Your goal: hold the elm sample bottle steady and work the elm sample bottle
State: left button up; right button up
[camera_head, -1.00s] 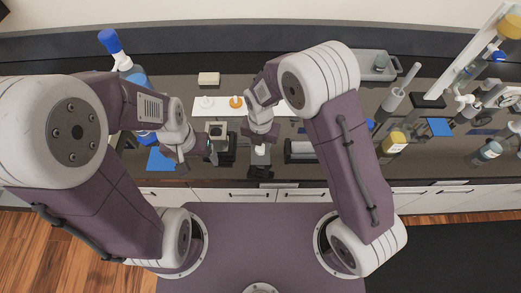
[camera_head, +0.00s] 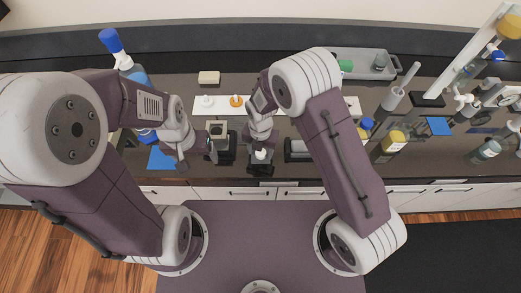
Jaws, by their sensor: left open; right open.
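No label is legible, so I cannot tell for certain which object is the elm sample bottle. A small white-topped item (camera_head: 261,154) shows at the fingers of my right gripper (camera_head: 261,166), near the counter's front edge; it may be a bottle, and contact is unclear. The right gripper is open and points down. My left gripper (camera_head: 184,160) is open, further left, beside a small dark device (camera_head: 218,150). The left arm partly hides what lies by its fingers.
A white mat (camera_head: 222,112) with a white cap (camera_head: 207,101) and an orange cap (camera_head: 237,100) lies behind. A grey tray (camera_head: 362,55), a yellow-capped bottle (camera_head: 395,138) and glassware are at right. A blue-capped bottle (camera_head: 111,42) stands at left.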

jog(key=shift+r, duration=0.45)
notch_tip(320, 180, up, 11)
jog(key=b, duration=0.1)
jog(key=shift+r, duration=0.2)
jog(key=shift+d, duration=0.1)
